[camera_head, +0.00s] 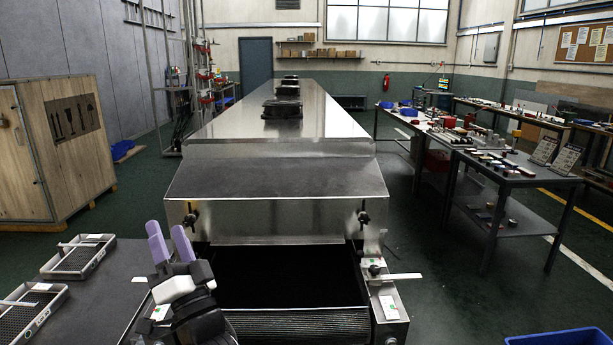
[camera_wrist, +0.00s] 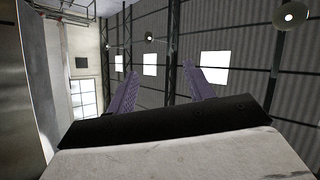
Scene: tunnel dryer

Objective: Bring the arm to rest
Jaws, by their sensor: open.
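My gripper (camera_head: 169,236) shows at the lower left in the head view, in front of the tunnel dryer's near end. Its two purple fingers point up and stand apart with nothing between them. In the wrist view my gripper (camera_wrist: 158,88) also shows open and empty, with the wall and ceiling lights behind it. The white and black wrist parts of my arm are below the fingers. The tunnel dryer (camera_head: 285,180) is a long steel housing with a dark open mouth and a mesh belt at its near end.
A dark table (camera_head: 118,285) at the left bears two mesh trays (camera_head: 78,257). A wooden crate (camera_head: 62,150) stands behind it. Benches (camera_head: 510,180) with tools line the right side. A blue bin (camera_head: 560,337) is at the lower right. The floor between dryer and benches is clear.

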